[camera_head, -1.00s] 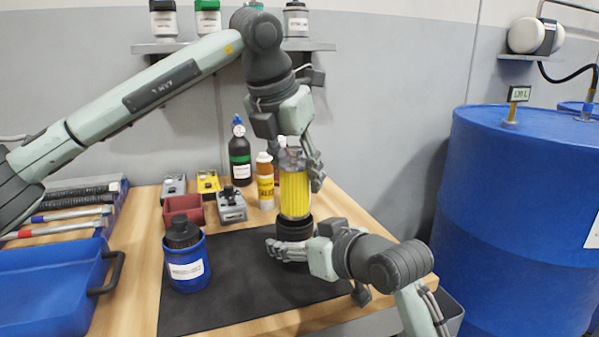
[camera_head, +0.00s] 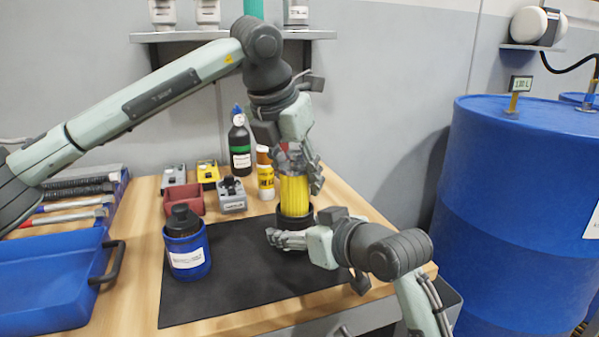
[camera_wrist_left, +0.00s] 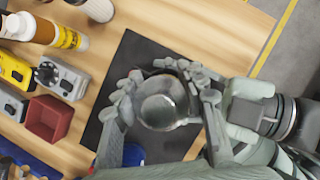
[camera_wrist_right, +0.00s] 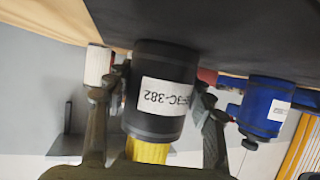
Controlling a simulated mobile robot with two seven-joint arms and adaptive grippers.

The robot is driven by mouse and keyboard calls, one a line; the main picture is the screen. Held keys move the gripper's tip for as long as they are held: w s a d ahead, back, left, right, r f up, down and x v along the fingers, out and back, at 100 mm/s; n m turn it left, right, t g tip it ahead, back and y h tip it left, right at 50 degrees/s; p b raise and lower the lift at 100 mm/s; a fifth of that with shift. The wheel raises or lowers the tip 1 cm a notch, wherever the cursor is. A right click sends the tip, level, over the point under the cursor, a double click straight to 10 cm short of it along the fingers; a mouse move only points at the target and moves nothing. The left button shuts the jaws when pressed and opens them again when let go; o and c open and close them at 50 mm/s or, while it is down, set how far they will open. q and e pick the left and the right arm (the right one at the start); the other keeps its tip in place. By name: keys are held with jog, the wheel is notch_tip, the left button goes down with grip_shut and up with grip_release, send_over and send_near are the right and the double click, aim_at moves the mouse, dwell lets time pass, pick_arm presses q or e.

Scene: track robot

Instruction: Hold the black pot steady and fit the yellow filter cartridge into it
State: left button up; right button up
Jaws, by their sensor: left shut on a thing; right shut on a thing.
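The yellow filter cartridge (camera_head: 294,192) stands upright in the head view, its lower end at the mouth of the black pot (camera_head: 296,217). How deep it sits inside cannot be seen. My left gripper (camera_head: 297,165) is shut on the cartridge's top from above; in the left wrist view its fingers surround the round grey cap (camera_wrist_left: 163,103). My right gripper (camera_head: 285,238) is shut around the pot's side, low over the mat. The right wrist view shows the pot (camera_wrist_right: 160,92) between my fingers, with a white label and the yellow cartridge meeting its mouth.
A black mat (camera_head: 230,290) covers the bench middle. A blue canister with a black cap (camera_head: 187,245) stands on its left side. A red bin (camera_head: 184,199), small grey and yellow devices, and bottles (camera_head: 240,150) stand behind. A blue tray (camera_head: 45,285) is at left, a large blue drum (camera_head: 520,210) at right.

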pick_arm(q)
jog(key=shift+f, duration=1.15)
jog(key=o, duration=1.4)
jog(key=shift+f, duration=0.1)
jog(key=shift+c, duration=0.2)
jog(key=v, duration=1.2)
pick_arm(e)
jog(key=o, duration=1.4)
jog(key=shift+c, duration=0.2)
